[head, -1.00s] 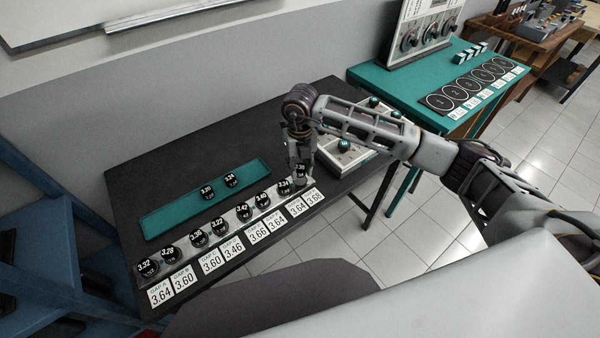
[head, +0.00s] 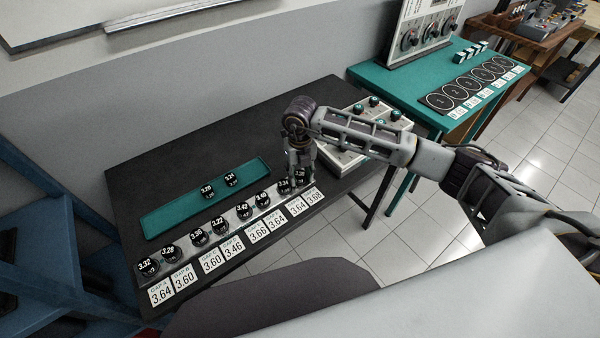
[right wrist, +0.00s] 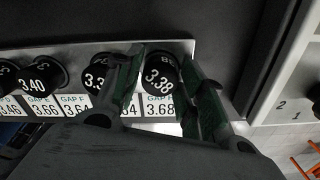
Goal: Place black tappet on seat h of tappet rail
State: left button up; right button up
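The tappet rail (head: 187,255) is a light strip along the front of the dark bench, bearing a row of black numbered tappets. The black tappet marked 3.38 (right wrist: 160,78) stands upright at the rail's right-hand end, beside the 3.34 tappet (head: 284,186). My right gripper (right wrist: 165,62) points down at that end. Its two green-padded fingers stand either side of the 3.38 tappet, apart, with slim gaps showing. In the head view the gripper partly covers this tappet (head: 300,174). My left gripper is not in view.
White gap cards (head: 266,236) line the rail's front. A green tray (head: 160,220) with two tappets, 3.20 and 3.24, lies behind it. A white device with green knobs (head: 340,158) stands right of the gripper. The bench's back is clear.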

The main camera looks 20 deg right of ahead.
aim_at(300, 174)
jog(key=shift+r, duration=0.15)
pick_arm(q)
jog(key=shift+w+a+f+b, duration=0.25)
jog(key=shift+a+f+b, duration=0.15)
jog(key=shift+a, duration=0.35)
pick_arm(e)
notch_tip(300, 174, up, 12)
dwell(0.7)
